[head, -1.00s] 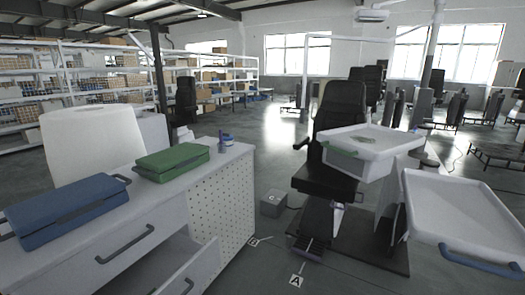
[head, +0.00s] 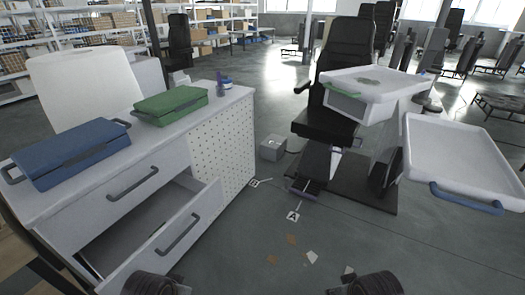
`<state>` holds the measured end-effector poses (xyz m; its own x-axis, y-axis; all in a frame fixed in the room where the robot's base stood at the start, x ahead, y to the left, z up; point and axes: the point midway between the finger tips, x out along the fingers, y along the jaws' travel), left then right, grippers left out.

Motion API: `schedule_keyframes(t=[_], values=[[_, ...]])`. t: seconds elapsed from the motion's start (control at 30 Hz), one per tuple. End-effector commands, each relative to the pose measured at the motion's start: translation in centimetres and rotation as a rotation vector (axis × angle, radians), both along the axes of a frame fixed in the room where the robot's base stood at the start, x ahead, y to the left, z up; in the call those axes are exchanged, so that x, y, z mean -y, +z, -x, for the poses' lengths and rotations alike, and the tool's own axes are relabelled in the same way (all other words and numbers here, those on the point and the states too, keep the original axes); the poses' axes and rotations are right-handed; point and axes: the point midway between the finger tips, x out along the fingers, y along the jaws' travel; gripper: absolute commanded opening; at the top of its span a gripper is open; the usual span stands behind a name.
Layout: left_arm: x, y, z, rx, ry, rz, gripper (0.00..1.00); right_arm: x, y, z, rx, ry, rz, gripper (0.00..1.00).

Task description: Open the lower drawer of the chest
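The white chest (head: 62,208) stands at the left, with a perforated side panel. Its upper drawer (head: 98,205) is shut and has a grey bar handle (head: 132,183). The lower drawer (head: 155,255) below it is pulled out, and its inside shows from above. Its grey handle (head: 178,235) is on the drawer's front, and no gripper is seen on it. Dark rounded parts of my arms show at the bottom edge, one just below the lower drawer and one farther right. No gripper fingers can be made out.
A blue case (head: 70,153) and a green case (head: 171,105) lie on the chest top. A black chair (head: 338,75) stands beyond. White trays (head: 375,85) (head: 460,150) are at the right, one with a blue handle. The floor between is mostly clear, with small scraps.

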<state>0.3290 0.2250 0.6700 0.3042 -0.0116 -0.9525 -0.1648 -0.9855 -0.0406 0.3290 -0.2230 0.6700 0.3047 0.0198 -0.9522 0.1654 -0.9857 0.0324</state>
Motion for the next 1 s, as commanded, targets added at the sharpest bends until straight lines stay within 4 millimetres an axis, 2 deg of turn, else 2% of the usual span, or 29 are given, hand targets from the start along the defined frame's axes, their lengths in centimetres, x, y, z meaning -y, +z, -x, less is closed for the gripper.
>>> schedule_keyframes(t=[0.17, 0.5, 0.77, 1.0], values=[[0.2, 0.9, 0.2, 0.002, 0.000, 0.008, 0.00, 0.1, 0.8, 0.3, 0.000, 0.000, 0.002, 0.40], [0.2, -1.2, -0.5, -0.006, -0.003, 0.005, 0.00, 0.0, -1.3, -0.5, -0.006, 0.002, 0.005, 0.40], [0.2, -3.9, -1.2, -0.016, -0.004, 0.000, 0.00, 0.1, -3.9, -1.1, -0.017, 0.004, 0.009, 0.40], [0.0, -8.2, -1.8, -0.033, -0.008, -0.006, 0.00, 0.2, -8.3, -1.8, -0.033, 0.008, 0.015, 0.40]])
